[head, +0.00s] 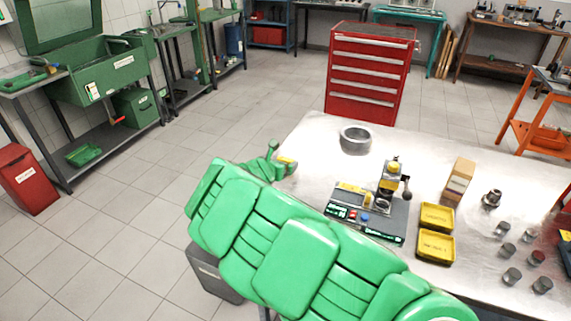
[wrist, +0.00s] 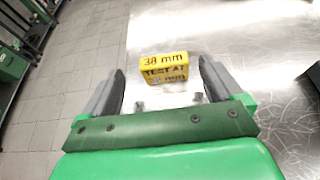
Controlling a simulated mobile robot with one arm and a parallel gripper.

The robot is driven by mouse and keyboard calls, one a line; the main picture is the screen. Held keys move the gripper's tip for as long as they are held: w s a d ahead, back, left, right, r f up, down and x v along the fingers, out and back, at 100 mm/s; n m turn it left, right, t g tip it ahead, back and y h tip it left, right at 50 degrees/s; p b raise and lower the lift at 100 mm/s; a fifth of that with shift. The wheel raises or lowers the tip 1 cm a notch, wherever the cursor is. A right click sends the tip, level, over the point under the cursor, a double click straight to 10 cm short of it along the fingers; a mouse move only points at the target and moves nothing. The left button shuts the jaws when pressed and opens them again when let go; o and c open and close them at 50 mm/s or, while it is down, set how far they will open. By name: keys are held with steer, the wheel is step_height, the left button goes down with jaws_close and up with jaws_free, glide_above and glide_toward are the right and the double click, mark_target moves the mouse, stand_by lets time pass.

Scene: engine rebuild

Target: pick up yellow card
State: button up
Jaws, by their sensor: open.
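The yellow card (wrist: 164,67) lies at the table's edge and carries black print, "38 mm TEST AT" and a smaller line. In the wrist view it sits ahead, between the two grey fingers of my gripper (wrist: 161,80). The fingers are open with nothing between them in contact; gaps show on both sides of the card. My green arm hides part of the table's front edge there.
The steel table (head: 320,135) holds a metal ring (head: 355,140), a test device (head: 370,215), two yellow trays (head: 436,247), a cardboard box (head: 458,180) and several metal cylinders (head: 512,276). A red drawer cabinet (head: 368,75) stands behind. Bare tabletop surrounds the card on its right.

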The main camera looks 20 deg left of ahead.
mark_target(284, 160)
steer(key=shift+d+x, duration=0.15)
steer(key=shift+x, duration=1.3)
steer(key=shift+d+x, duration=0.1)
steer(key=shift+x, duration=1.4)
steer(key=shift+r, duration=0.1)
steer(key=shift+c, duration=0.2)
steer(key=c, duration=1)
